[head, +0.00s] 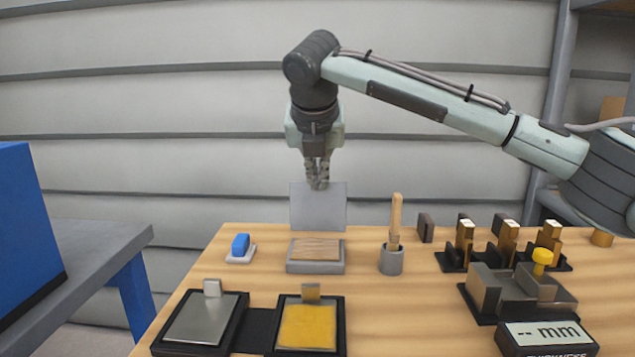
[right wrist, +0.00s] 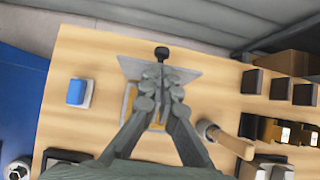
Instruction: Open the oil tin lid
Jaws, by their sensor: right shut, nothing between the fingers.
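The oil tin (head: 315,267) is a low grey box at the back middle of the wooden table, with a tan, wood-like surface showing in its top. Its thin grey lid (head: 318,210) stands upright at the tin's back edge, so the tin is open. The lid also shows in the right wrist view (right wrist: 190,74), with a dark knob (right wrist: 162,53) past its edge. My right gripper (head: 317,186) points down at the lid's top edge, its fingers shut and empty. Whether it touches the lid I cannot tell. My left gripper is out of view.
A grey cup (head: 391,260) with a wooden-handled tool stands right of the tin. A blue block (head: 240,245) on a white base lies left. Two black-framed trays (head: 240,318) are in front. Several brass-topped blocks and a gauge (head: 545,338) stand right.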

